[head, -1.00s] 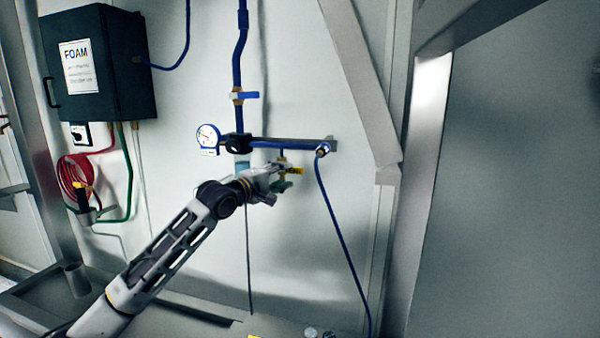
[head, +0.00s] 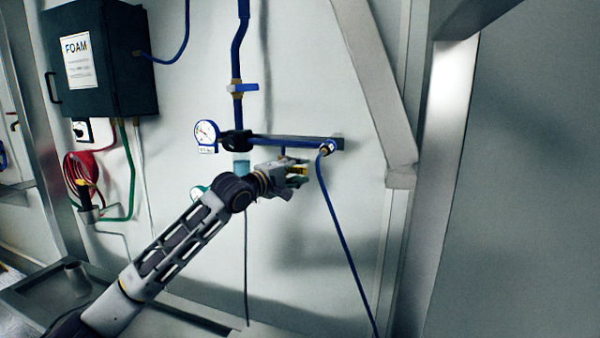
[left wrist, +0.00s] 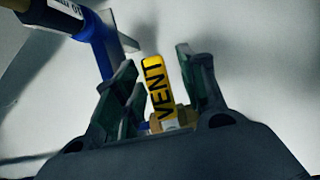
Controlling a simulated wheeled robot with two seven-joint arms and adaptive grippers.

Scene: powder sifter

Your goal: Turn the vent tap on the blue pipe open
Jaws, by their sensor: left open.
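The vent tap has a yellow handle marked VENT (left wrist: 157,92). In the left wrist view it stands between the two fingers of my left gripper (left wrist: 160,98), with a visible gap on each side. In the head view the left gripper (head: 297,174) is at the tap, below the blue pipe (head: 285,141), and a bit of the yellow handle (head: 302,170) shows between the fingers. The left gripper is open. The tap's brass body (left wrist: 180,116) is partly hidden behind my gripper. My right gripper is not in view.
A round gauge (head: 206,132) is left of the pipe junction. A blue-handled valve (head: 243,87) is above it. A blue hose (head: 345,240) hangs at the right. A dark FOAM box (head: 100,62) and a red hose coil (head: 78,170) are at the left. A diagonal beam (head: 375,85) stands right.

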